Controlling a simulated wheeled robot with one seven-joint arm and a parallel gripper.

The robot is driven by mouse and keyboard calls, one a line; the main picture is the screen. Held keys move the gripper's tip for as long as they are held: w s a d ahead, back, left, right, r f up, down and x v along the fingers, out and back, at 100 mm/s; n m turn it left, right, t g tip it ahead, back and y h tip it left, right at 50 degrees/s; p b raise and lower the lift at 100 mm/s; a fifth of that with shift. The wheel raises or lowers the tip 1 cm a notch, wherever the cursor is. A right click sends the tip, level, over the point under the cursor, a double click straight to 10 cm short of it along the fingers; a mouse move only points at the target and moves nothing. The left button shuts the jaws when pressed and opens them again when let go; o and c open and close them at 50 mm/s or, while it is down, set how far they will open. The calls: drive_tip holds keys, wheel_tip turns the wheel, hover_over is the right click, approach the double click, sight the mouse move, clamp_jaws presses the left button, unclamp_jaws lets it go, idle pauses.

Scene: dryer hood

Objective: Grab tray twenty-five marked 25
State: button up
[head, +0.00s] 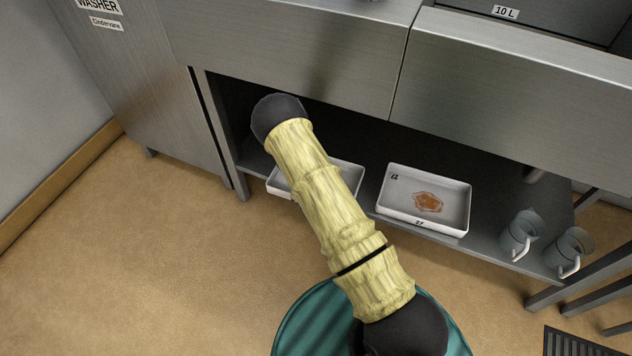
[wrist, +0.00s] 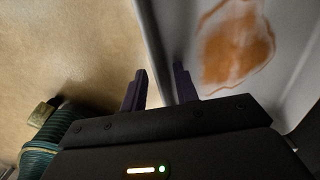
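Two white trays lie on the low shelf in the head view. The left tray (head: 345,175) is mostly hidden behind my arm, and no number shows on it. The right tray (head: 452,187) has a brown stain inside and small dark marks that I cannot read surely. In the wrist view, a white tray (wrist: 188,28) with a brown stain fills the right side; I cannot tell for certain which tray it is. My gripper (wrist: 159,87) is open, its dark fingers apart at the tray's near wall, one over the floor side and one over the tray side. The head view hides it.
The steel counter (head: 290,55) overhangs the shelf (head: 490,213). Two grey jugs (head: 520,234) (head: 570,252) stand on the shelf's right end. A washer cabinet (head: 150,75) stands at left. The tan floor (head: 150,270) in front is clear.

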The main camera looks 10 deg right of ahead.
drive_tip(key=shift+c, duration=0.4)
clamp_jaws()
wheel_tip(320, 180, up, 10)
drive_tip(key=p, duration=0.4)
idle(0.4)
